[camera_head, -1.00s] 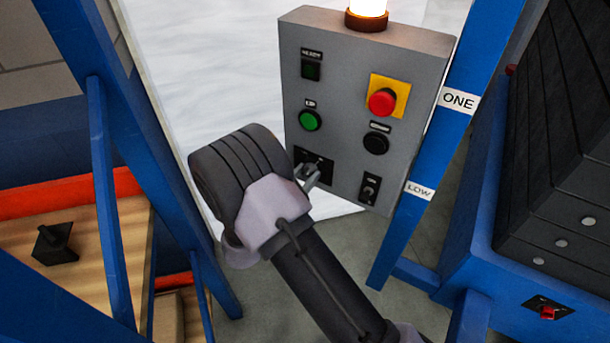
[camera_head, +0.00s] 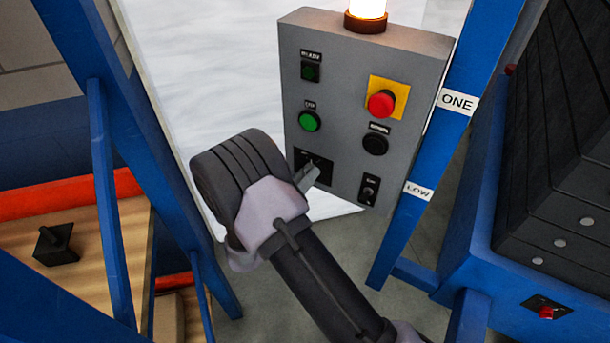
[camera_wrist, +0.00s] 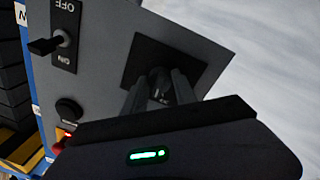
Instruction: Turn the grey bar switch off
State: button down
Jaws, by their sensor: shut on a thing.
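The grey control box (camera_head: 345,75) hangs between blue posts. At its lower left is a black square plate (camera_head: 318,160), which also shows in the wrist view (camera_wrist: 145,52). The bar switch (camera_wrist: 157,78) on this plate is mostly hidden between my fingers, so I cannot read its angle or its markings. My gripper (camera_head: 307,178) is at the plate, and in the wrist view its two fingers (camera_wrist: 160,90) are shut on the bar, one on each side.
A small toggle switch (camera_head: 370,190) marked ON and OFF is right of the plate; it sticks out in the wrist view (camera_wrist: 45,46). Above are a black button (camera_head: 376,145), a green button (camera_head: 310,121) and a red emergency button (camera_head: 381,103). A lit lamp (camera_head: 367,10) tops the box.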

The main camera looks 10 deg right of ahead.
jog(key=n, duration=0.4)
jog(key=shift+n+p, duration=0.4)
dwell(0.4)
jog(key=c, duration=1)
grip_release()
jog(key=shift+t, duration=0.3)
jog(key=p+v, duration=0.3)
jog(key=v, duration=1.4)
jog(key=shift+s, duration=0.25)
jog(key=shift+a, duration=0.1)
